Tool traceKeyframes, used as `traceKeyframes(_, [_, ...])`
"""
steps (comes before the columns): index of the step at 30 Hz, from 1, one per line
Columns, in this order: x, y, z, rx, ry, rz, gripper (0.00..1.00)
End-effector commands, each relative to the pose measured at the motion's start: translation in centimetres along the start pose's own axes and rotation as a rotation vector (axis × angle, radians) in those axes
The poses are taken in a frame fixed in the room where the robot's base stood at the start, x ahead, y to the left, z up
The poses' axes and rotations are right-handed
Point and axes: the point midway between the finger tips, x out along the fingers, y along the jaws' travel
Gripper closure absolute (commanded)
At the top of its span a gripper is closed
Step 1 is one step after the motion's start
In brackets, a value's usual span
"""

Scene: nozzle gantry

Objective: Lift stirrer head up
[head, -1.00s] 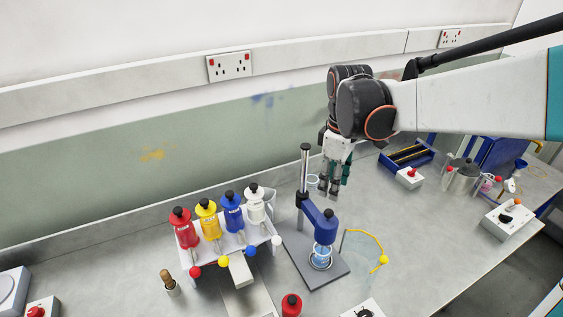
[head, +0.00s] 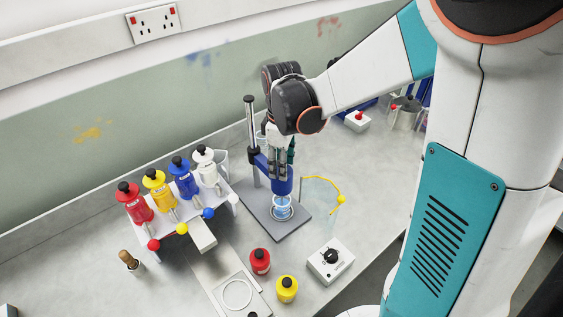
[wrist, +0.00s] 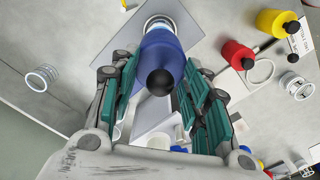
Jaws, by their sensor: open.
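The blue stirrer head (head: 281,181) is mounted on a steel post (head: 251,127) above a grey base plate (head: 263,214). A clear beaker (head: 283,209) with blue rings stands under it on the plate. In the wrist view the stirrer head (wrist: 161,58) with its black knob lies between and slightly beyond my open green fingers. My gripper (head: 281,162) points down at the head and hides part of its arm. In the wrist view my gripper (wrist: 155,95) has fingers on both sides of the head; I cannot tell whether they touch it.
A rack of red, yellow, blue and white bottles (head: 183,187) stands to the left. A red bottle (head: 260,261), a yellow bottle (head: 287,289) and a control box with a black knob (head: 331,261) stand in front. A yellow tube (head: 325,185) curves to the right.

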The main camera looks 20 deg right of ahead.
Motion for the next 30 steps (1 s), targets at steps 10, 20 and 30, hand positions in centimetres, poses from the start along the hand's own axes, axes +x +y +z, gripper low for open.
traceKeyframes(10, [0.0,0.0,0.0,0.0,0.0,0.0,1.0])
traceKeyframes(20, [-4.2,0.0,0.0,0.0,0.0,0.0,1.0])
traceKeyframes(30, [-9.3,0.0,0.0,0.0,0.0,0.0,1.0])
